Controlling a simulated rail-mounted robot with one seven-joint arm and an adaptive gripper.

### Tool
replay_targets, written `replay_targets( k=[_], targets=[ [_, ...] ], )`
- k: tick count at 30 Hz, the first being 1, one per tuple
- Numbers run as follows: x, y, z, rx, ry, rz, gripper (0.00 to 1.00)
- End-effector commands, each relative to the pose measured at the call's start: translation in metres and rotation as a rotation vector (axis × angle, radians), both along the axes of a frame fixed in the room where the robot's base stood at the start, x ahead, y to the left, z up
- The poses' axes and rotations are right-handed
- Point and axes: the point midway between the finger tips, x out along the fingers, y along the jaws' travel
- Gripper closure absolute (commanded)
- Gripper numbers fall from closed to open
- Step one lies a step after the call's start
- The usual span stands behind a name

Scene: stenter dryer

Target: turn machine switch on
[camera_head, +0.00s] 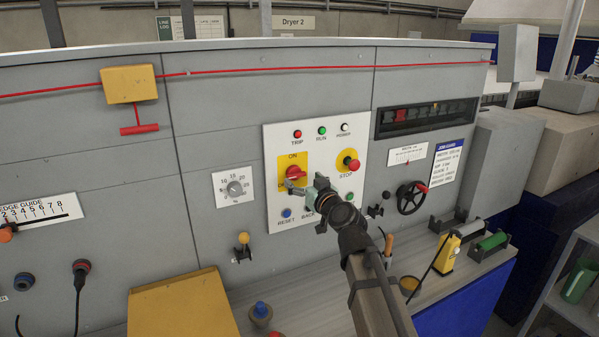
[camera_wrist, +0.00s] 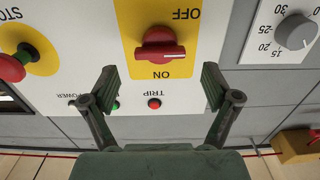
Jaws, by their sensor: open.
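The machine switch (camera_head: 294,173) is a red rotary knob on a yellow plate (camera_head: 284,160) on the white control panel. In the wrist view, which is upside down, the red knob (camera_wrist: 160,47) lies roughly level, its white mark pointing to the picture's right, between the words OFF and ON. My gripper (camera_head: 307,188) is in front of the panel, close to the switch at its lower right in the head view. In the wrist view my gripper (camera_wrist: 160,84) is open and empty, its two fingers apart on either side of the knob's line, apparently not touching it. The OFF word is hidden in the head view.
A red STOP button (camera_head: 352,165) stands right of the switch. A grey dial (camera_head: 236,188) is to its left, with the TRIP lamp (camera_head: 297,134) above and the blue RESET button (camera_head: 286,213) below. A handwheel (camera_head: 411,198) projects further right. A yellow box (camera_head: 182,305) stands below left.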

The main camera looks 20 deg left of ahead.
Motion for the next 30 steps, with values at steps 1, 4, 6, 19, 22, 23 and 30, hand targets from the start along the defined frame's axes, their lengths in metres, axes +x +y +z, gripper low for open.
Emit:
replay_targets(
  k=[1, 4, 6, 19, 22, 23, 30],
  targets=[
    [0.007, 0.008, 0.002, 0.000, 0.001, 0.001, 0.12],
    [0.014, 0.016, 0.002, 0.000, 0.000, 0.000, 0.12],
    [0.017, 0.019, 0.002, 0.001, 0.001, 0.000, 0.12],
    [0.019, 0.023, 0.000, 0.000, 0.000, 0.000, 0.20],
    [0.019, 0.023, 0.000, 0.000, 0.000, 0.000, 0.55],
    [0.019, 0.023, 0.000, 0.000, 0.000, 0.000, 0.66],
    [0.019, 0.023, 0.000, 0.002, 0.002, 0.000, 0.72]
  ],
)
